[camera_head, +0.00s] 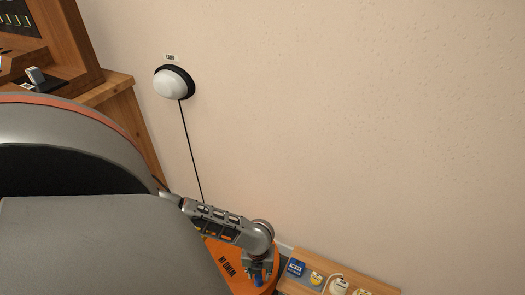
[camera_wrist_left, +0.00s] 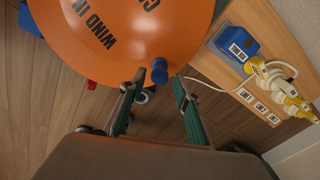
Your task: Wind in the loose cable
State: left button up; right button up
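An orange reel (camera_wrist_left: 110,40) with black lettering that includes "WIND IN" fills the top of the left wrist view. In the head view part of the reel (camera_head: 228,262) shows below my left arm. A blue knob (camera_wrist_left: 160,70) stands on the reel near its rim. My left gripper (camera_wrist_left: 160,82) is at the knob, its two fingers apart with the knob between or just beyond their tips; I cannot tell whether they touch it. In the head view the left gripper (camera_head: 258,272) points down over the reel. A black cable (camera_head: 190,150) hangs along the wall and disappears behind my arm.
A white round lamp (camera_head: 170,84) is on the wall at the cable's top. A wooden board (camera_wrist_left: 215,72) beside the reel carries a blue block (camera_wrist_left: 236,45), white and yellow plugs (camera_wrist_left: 282,88) and labels. Wooden furniture (camera_head: 70,45) stands at upper left.

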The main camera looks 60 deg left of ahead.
aim_at(257, 277)
pick_arm(q)
jog(key=f, duration=0.1)
jog(key=f+b, duration=0.1)
jog(key=f, duration=0.1)
jog(key=f+b, duration=0.1)
jog(key=f, duration=0.1)
jog(key=shift+s+f, duration=0.15)
jog(key=shift+s, duration=0.1)
jog(key=shift+w+f, duration=0.15)
jog(key=shift+w, duration=0.1)
grip_shut()
pick_arm(e)
jog(key=shift+w+a+r+m+t+y, duration=0.2)
jog(key=shift+w+a+r, duration=0.2)
jog(key=shift+a+r, duration=0.15)
jog(key=shift+w+a+r+m+t+y, duration=0.1)
jog(key=shift+w+a+r+m, duration=0.1)
jog(key=shift+w+a+r, duration=0.3)
